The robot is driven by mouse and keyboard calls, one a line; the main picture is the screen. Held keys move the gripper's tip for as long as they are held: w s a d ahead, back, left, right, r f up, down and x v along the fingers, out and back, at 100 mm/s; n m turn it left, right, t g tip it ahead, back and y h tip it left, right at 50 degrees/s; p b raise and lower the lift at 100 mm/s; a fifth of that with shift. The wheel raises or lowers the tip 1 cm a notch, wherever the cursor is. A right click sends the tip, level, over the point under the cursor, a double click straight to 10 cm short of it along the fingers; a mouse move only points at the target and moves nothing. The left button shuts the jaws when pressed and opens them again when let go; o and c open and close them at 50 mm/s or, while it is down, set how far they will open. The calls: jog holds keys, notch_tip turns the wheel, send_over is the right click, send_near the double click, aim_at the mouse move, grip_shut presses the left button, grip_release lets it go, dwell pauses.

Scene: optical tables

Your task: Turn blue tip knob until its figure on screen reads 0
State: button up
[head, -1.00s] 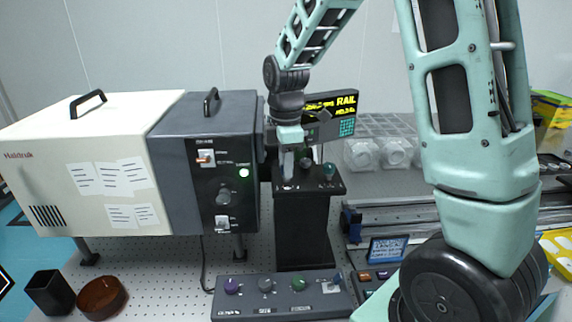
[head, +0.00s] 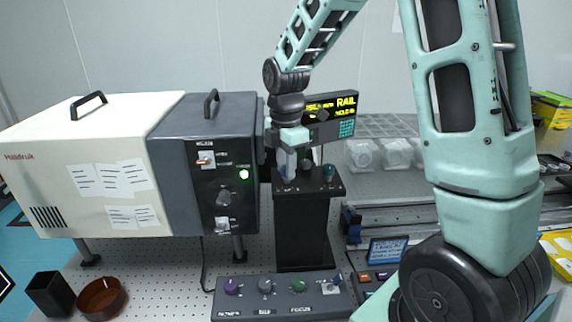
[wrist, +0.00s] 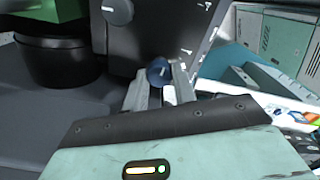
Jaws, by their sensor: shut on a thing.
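The blue tip knob (wrist: 158,70) is a small round blue knob with a pale mark, on a dark panel in the wrist view. My gripper (wrist: 163,80) has its two grey fingers closed around it. In the head view my gripper (head: 287,178) reaches down to the top of the black post (head: 303,230), and its fingers hide most of the blue knob.
A cream and grey instrument box (head: 225,140) stands close on the left. A knob panel (head: 283,296) with purple, grey and green knobs lies in front. A small blue display (head: 388,250) sits to the right. Clear plastic parts (head: 380,153) stand behind.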

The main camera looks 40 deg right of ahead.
jog(key=o, duration=1)
notch_tip(320, 180, up, 18)
jog(key=b, duration=0.2)
jog(key=shift+f, duration=0.25)
